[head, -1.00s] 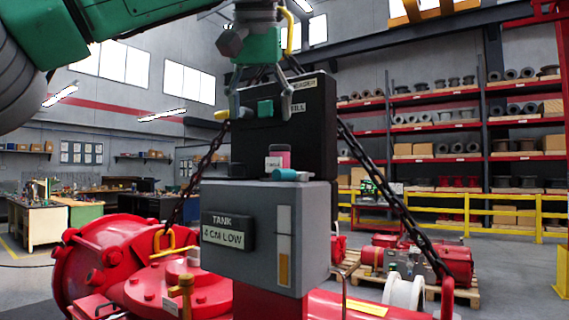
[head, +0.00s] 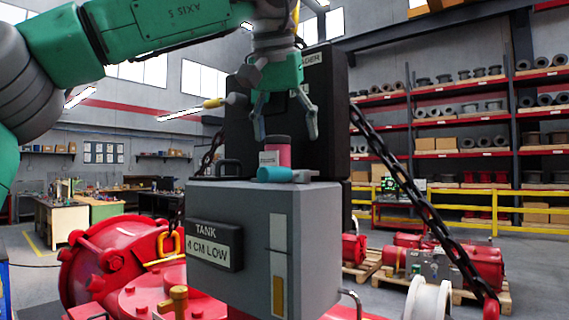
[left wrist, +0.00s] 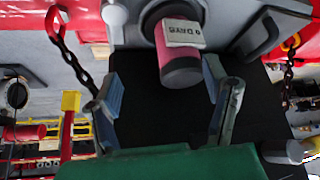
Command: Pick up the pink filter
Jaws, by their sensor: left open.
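The pink filter (head: 282,153) is a short pink cylinder with a dark cap and a white label. It stands upright on top of the grey tank box (head: 228,276). In the left wrist view the pink filter (left wrist: 166,54) shows cap-end toward me, between the finger lines. My left gripper (head: 286,122) is open and empty, fingers pointing down, just above the filter and apart from it. The gripper fingers (left wrist: 164,85) also frame it in the wrist view. My right gripper is not in view.
A teal cylinder (head: 276,174) lies in front of the filter's base. A black cabinet (head: 334,125) rises behind. A chain (head: 400,185) slopes down at the right. Red machinery (head: 125,265) is at lower left.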

